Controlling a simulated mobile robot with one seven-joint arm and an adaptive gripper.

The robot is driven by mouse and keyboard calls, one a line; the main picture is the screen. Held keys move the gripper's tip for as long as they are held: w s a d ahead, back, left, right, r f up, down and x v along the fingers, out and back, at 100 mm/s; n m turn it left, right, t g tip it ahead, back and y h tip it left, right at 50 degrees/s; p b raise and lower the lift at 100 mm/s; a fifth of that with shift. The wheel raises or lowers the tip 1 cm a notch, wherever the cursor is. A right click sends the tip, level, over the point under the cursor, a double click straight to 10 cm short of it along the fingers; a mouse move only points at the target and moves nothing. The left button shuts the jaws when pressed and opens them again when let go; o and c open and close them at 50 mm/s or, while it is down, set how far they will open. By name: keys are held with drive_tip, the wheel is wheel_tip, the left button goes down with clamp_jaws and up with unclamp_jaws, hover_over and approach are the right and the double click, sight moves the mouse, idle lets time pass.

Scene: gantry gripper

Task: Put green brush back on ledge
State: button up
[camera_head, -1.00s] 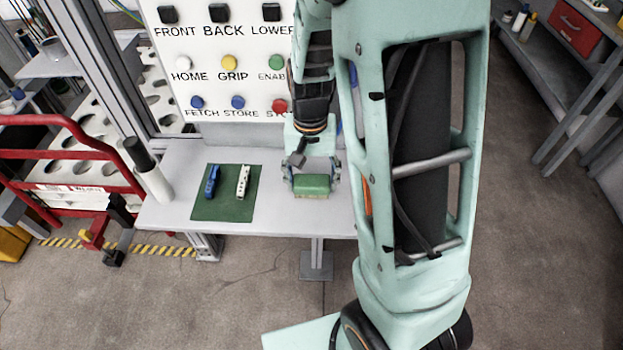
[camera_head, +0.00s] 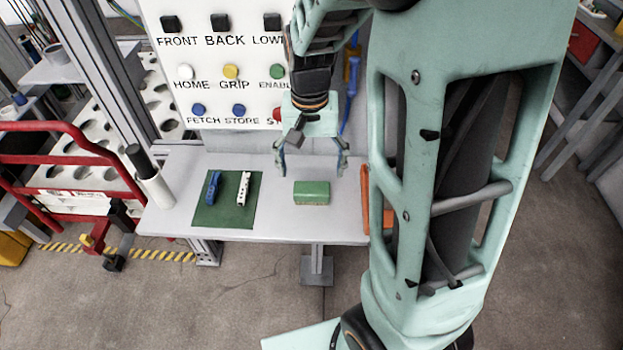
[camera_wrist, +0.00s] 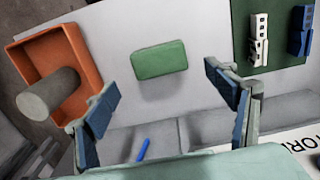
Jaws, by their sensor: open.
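The green brush (camera_head: 312,193) is a small green block with a tan underside. It rests on the grey ledge (camera_head: 275,222) below the button panel. It also shows in the wrist view (camera_wrist: 159,59), lying flat with bare surface around it. My gripper (camera_head: 312,170) is open and empty, above and behind the brush in the head view and apart from it. In the wrist view my gripper's two fingers (camera_wrist: 160,98) are spread wide, with the brush beyond the gap between them.
A green mat (camera_head: 225,217) with a blue piece (camera_head: 212,189) and a white piece (camera_head: 244,187) lies to the left. A white cylinder with a black top (camera_head: 150,178) stands at the left end. An orange tray (camera_wrist: 45,77) holds a grey cylinder (camera_wrist: 47,95). The button panel (camera_head: 215,65) rises behind.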

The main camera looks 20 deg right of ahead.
sight(311, 186)
wheel_tip(311, 186, up, 5)
drive_tip(key=shift+r, duration=0.1)
idle(0.6)
